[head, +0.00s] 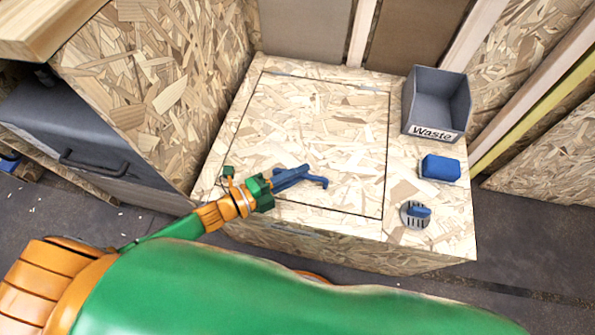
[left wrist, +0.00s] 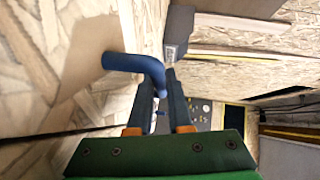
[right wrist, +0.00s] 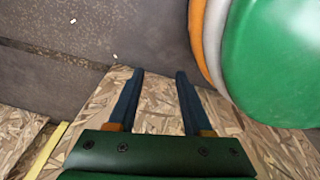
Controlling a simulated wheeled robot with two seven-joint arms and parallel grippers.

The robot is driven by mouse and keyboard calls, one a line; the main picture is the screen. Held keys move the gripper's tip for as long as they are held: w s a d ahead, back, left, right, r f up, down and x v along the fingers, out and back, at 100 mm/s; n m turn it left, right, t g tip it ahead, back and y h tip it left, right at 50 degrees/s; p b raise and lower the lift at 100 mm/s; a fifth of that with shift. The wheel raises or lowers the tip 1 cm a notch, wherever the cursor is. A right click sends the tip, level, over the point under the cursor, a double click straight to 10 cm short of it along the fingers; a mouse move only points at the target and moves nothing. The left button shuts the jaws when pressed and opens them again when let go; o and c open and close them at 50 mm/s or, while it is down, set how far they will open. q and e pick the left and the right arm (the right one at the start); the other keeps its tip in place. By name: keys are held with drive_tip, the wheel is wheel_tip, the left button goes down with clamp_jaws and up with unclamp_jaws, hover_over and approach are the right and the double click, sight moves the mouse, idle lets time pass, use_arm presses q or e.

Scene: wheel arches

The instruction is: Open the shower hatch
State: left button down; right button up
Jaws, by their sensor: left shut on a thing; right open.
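The shower hatch (head: 330,115) is a square OSB panel outlined by a dark seam in the top of a low OSB box (head: 435,235). It looks flush with the box top. A blue bent handle (head: 320,182) is at the hatch's near side. My left gripper (head: 300,175) is shut on this handle. In the left wrist view the handle (left wrist: 125,62) comes off the panel and bends down between the fingers (left wrist: 162,90). My right gripper (right wrist: 160,72) is open and empty over the OSB surface in the right wrist view; it is not seen in the head view.
An OSB cabinet (head: 150,80) and a grey drawer (head: 75,140) stand close on the left.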

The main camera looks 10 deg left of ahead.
use_arm(q)
drive_tip(key=w+r+n+g+y+p, duration=0.1)
drive_tip(key=w+r+p, duration=0.3)
drive_tip(key=r+p, duration=0.5)
drive_tip(key=w+r+n+g+p, duration=0.2)
drive_tip(key=w+r+g+p, duration=0.1)
drive_tip(key=r+p, duration=0.7)
drive_tip(key=w+p, duration=0.1)
drive_tip(key=p, duration=0.3)
drive_tip(key=shift+w+r+n+g+y+p, duration=0.3)
drive_tip(key=shift+y+p, duration=0.05)
drive_tip(key=shift+y, duration=0.05)
use_arm(e)
drive_tip(key=s+a+r, duration=0.1)
drive_tip(key=r, duration=1.1)
drive_tip(key=s+a+r+g, duration=0.1)
drive_tip(key=s+a+r, duration=0.1)
drive_tip(key=r, duration=1)
drive_tip(key=shift+s+a+y, duration=0.25)
drive_tip(key=shift+s+y, duration=0.05)
